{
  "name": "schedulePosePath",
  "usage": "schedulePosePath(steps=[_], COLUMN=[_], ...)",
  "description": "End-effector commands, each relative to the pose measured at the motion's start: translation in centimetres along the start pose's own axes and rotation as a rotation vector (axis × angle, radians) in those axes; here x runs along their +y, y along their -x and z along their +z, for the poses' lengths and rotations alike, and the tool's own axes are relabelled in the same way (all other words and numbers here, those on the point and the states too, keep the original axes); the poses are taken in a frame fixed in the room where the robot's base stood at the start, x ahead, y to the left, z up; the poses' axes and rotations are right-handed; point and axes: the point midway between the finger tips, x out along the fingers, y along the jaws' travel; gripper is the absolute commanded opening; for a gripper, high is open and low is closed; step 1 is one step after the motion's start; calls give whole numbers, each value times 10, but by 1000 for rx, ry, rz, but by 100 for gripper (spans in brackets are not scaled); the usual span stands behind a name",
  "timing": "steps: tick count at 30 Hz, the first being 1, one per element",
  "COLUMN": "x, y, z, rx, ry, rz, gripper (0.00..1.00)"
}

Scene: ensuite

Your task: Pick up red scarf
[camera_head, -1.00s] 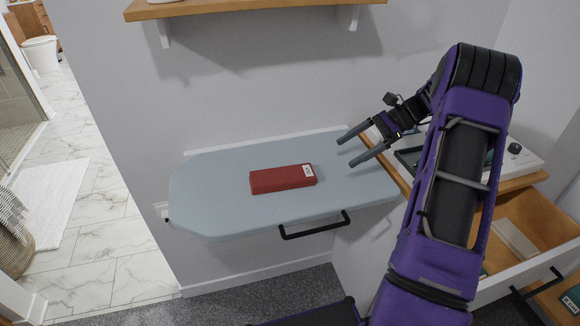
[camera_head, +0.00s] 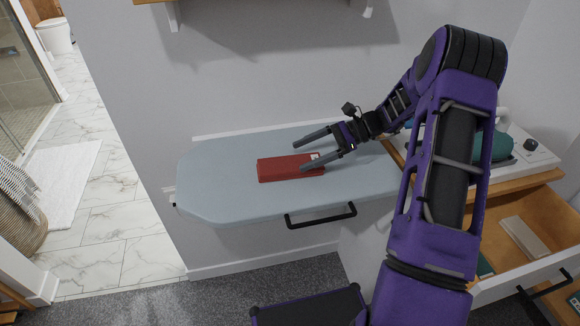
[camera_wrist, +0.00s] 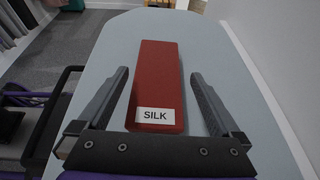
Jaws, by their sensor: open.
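The red scarf (camera_head: 288,168) is a flat red block lying on the light blue ironing board (camera_head: 225,200). In the wrist view the red scarf (camera_wrist: 158,80) has a white label reading "SILK" at its near end. My gripper (camera_head: 299,157) is open over the board, at the labelled right end of the scarf. In the wrist view its two fingers (camera_wrist: 158,83) lie on either side of the scarf, with a gap on each side. How high the fingertips are above the board is hard to tell.
A black handle (camera_head: 320,217) sticks out at the board's front edge. The wall (camera_head: 240,100) stands close behind the board, with a shelf above. An open wooden drawer (camera_head: 525,235) is at the right. The board left of the scarf is bare.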

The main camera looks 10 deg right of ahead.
Motion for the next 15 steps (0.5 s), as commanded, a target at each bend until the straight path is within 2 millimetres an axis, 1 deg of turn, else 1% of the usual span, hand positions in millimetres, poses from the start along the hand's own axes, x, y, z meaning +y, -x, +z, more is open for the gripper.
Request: schedulePosePath(steps=[4,7,9,12,15], x=[2,3,3,2,2], y=[-15,-30,-40,-49,-52], z=[-4,-9,-9,-9,-9], rx=[-1,-1,-2,0,0], ry=[-2,-2,-1,0,0], rz=[3,3,3,1,0], gripper=[100,100,100,100,100])
